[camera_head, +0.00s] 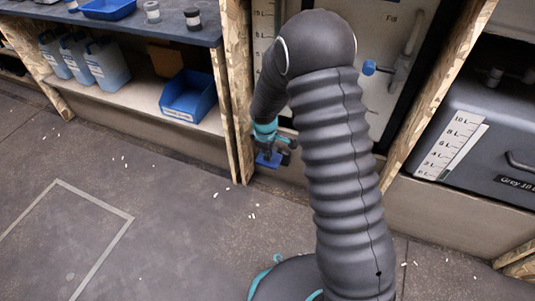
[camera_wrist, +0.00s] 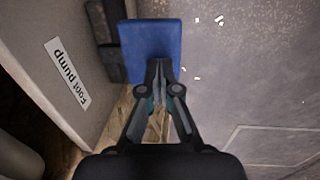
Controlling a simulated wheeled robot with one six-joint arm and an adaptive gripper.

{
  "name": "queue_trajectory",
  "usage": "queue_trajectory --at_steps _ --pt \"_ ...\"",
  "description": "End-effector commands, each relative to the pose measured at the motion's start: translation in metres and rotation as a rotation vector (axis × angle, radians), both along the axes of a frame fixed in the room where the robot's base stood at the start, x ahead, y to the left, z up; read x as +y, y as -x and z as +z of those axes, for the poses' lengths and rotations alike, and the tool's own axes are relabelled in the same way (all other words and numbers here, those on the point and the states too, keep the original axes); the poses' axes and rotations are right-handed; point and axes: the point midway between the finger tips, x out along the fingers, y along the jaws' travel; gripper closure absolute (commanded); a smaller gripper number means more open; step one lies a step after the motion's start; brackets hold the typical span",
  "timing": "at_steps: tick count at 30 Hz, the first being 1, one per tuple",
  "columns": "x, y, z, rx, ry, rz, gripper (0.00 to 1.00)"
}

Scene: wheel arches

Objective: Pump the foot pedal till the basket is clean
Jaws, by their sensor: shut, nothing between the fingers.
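The blue foot pedal (camera_head: 266,161) sits low at the front of the unit, in the middle of the head view. In the wrist view the blue pedal plate (camera_wrist: 148,42) lies at the fingertips, beside a dark bracket (camera_wrist: 108,40) and a "Foot pump" label (camera_wrist: 68,73). My gripper (camera_wrist: 159,68) is shut and empty, its tips overlapping the near part of the pedal plate. I cannot tell whether they touch it. In the head view my gripper (camera_head: 280,147) is just above the pedal, partly hidden by my arm. I cannot make out the basket.
A wooden post (camera_head: 238,90) stands just left of the pedal. A grey tank (camera_head: 480,120) is at the right. A blue bin (camera_head: 188,97) and several jugs (camera_head: 105,65) sit on the left shelf. The floor in front is clear except for small white bits.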

Motion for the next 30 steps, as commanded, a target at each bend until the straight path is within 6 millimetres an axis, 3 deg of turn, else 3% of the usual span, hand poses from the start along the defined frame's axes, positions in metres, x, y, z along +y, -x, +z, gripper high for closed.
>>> queue_trajectory --at_steps 8,27,30 --pt "0.0 0.0 -0.005 0.0 0.0 0.0 1.0" --pt "0.0 0.0 -0.044 0.001 0.0 0.0 1.0" --pt "0.0 0.0 -0.04 0.001 0.0 0.001 1.0"
